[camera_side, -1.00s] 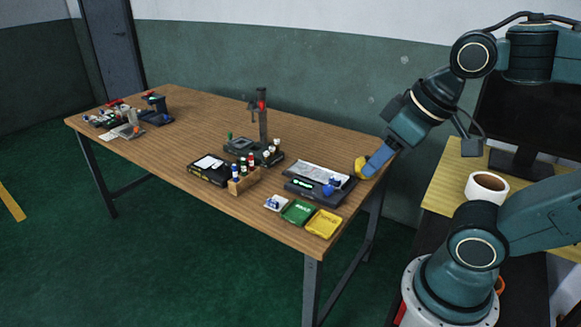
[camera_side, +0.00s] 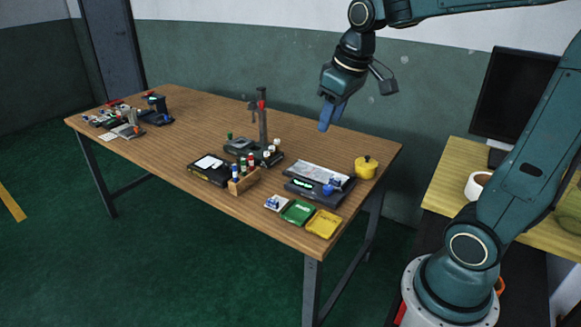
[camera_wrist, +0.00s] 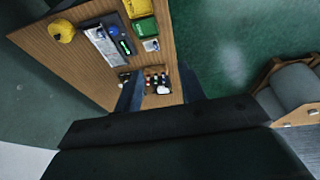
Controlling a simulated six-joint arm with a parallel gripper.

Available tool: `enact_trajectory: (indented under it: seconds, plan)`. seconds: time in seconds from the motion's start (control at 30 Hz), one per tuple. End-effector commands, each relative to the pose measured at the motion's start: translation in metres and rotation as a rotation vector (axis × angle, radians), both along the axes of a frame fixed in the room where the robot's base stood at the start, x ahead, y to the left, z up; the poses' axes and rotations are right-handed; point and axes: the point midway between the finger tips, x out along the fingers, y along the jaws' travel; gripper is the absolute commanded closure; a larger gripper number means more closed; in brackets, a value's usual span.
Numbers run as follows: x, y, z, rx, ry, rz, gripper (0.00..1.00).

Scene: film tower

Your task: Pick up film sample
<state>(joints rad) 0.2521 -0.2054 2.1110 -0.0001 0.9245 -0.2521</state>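My gripper (camera_side: 327,118) is high above the right part of the wooden table, apart from everything on it. In the wrist view its two blue fingers (camera_wrist: 160,92) stand apart with nothing between them, so it is open. No item is clearly recognisable as the film sample. A pale, thin sheet (camera_side: 318,175) lies on a black device with a green display (camera_side: 294,190); it also shows in the wrist view (camera_wrist: 101,44). A small white tray with blue items (camera_side: 276,203) lies in front of the device.
A green tray (camera_side: 298,212) and a yellow tray (camera_side: 323,224) lie near the front edge. A yellow lidded pot (camera_side: 366,167) stands at the right. A wooden rack with bottles (camera_side: 243,181) and a tall stand (camera_side: 263,125) are further left.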

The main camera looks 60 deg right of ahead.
Motion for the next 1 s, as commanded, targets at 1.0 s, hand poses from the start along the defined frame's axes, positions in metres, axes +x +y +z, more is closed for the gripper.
enact_trajectory:
  seconds: [1.0]
  plan:
    - [0.111, -0.211, -0.143, 0.045, 0.253, -0.007, 0.6]
